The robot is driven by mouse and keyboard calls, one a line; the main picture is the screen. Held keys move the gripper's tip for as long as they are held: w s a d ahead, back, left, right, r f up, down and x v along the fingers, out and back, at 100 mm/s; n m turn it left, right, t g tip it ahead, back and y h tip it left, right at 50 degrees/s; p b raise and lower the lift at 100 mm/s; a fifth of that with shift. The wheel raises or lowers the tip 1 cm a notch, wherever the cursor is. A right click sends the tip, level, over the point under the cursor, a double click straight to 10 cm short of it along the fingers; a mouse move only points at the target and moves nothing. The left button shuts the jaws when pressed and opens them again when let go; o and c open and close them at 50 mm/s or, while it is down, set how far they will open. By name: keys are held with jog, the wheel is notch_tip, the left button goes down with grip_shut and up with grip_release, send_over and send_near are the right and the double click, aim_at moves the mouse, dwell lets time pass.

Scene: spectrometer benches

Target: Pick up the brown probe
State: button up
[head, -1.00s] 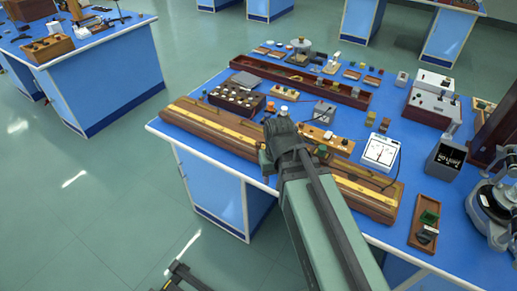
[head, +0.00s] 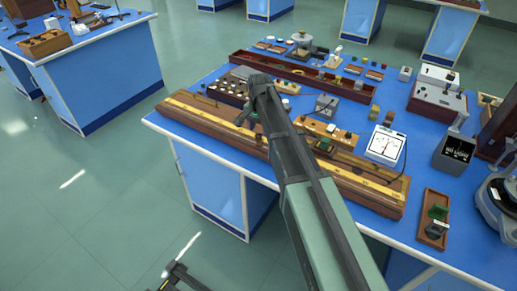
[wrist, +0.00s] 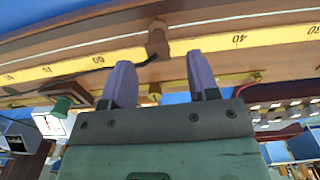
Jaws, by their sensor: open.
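The brown probe (wrist: 157,40) shows in the wrist view as a short brown piece standing across the yellow scale of a long wooden bridge (wrist: 258,22). A dark lead runs to its lower end from the left. My gripper (wrist: 161,72) is open, with its two purple-grey fingers apart and nothing between their tips. The probe lies just beyond the tips, roughly in line with the gap.
Behind the bridge is a dark box of round plugs (head: 226,91). A white meter (head: 385,146) and a wooden tray (head: 431,219) stand to the right. A long red-brown box (head: 300,77) lies farther back. The blue bench is crowded, with narrow gaps.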

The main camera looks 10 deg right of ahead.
aim_at(259, 134)
notch_tip(259, 134, down, 5)
jog(key=b, duration=0.5)
jog(key=shift+s+a+f, duration=0.1)
jog(key=shift+s+f, duration=0.05)
jog(key=shift+f, duration=0.05)
jog(key=shift+r, duration=0.25)
grip_shut()
notch_tip(259, 134, up, 20)
jog(key=p, duration=2)
notch_tip(259, 134, down, 20)
jog(key=b, duration=1.9)
jog(key=shift+r, duration=0.5)
